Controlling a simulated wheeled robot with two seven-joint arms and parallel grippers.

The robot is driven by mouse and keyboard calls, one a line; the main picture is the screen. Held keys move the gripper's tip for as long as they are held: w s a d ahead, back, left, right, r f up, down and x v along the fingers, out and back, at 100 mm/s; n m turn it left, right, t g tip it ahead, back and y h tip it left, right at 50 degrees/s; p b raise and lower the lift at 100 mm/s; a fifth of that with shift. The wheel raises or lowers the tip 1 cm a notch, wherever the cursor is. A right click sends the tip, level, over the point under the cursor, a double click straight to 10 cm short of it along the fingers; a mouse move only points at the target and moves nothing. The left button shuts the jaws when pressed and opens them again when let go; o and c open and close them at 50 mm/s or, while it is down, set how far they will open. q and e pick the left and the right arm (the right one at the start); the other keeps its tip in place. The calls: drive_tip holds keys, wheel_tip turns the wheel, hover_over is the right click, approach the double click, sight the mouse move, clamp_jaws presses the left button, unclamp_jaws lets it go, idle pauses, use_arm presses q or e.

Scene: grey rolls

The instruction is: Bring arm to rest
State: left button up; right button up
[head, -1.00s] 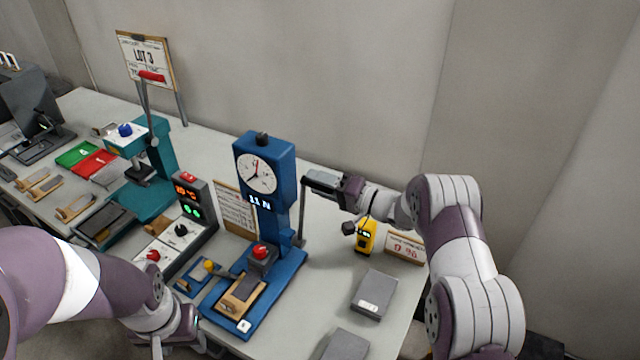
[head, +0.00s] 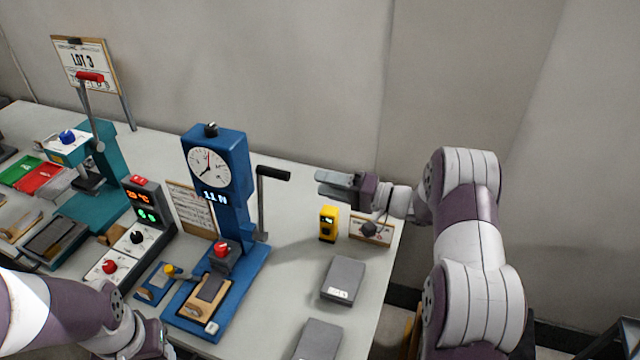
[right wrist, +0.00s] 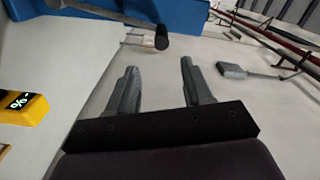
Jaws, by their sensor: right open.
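My right gripper (head: 326,184) is open and empty. It hangs above the table at the right of the blue press (head: 232,190), apart from the black handle of the press lever (head: 273,174). In the right wrist view the two fingers (right wrist: 158,80) stand wide apart with nothing between them, and the black handle (right wrist: 148,38) is beyond them. My right arm (head: 465,240) comes in from the lower right. My left arm (head: 75,315) is at the lower left; its wrist shows there, but its fingers are cut off by the bottom edge.
A yellow meter (head: 328,224) and a small sign (head: 371,230) stand below the right gripper. Grey blocks (head: 342,279) lie near the table's right edge. A control box (head: 146,205) and a teal press (head: 98,185) stand left.

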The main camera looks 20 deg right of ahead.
drive_tip(key=s+d+f+n+h, duration=0.1)
drive_tip(key=d+f+h, duration=0.95)
drive_tip(key=h, duration=0.25)
drive_tip(key=s+a+n+g+h, duration=0.1)
drive_tip(key=s+a+g+h, duration=0.15)
drive_tip(key=s+g, duration=0.75)
drive_tip(key=s+a+r+n, duration=0.1)
drive_tip(key=s+a+r, duration=0.2)
drive_tip(key=s+a, duration=0.2)
drive_tip(key=s+a+r, duration=0.3)
drive_tip(key=s+a, duration=0.2)
drive_tip(key=s, duration=0.6)
drive_tip(key=shift+s+n+t+y, duration=0.35)
drive_tip(key=shift+n+t+y, duration=0.05)
drive_tip(key=shift+y, duration=0.05)
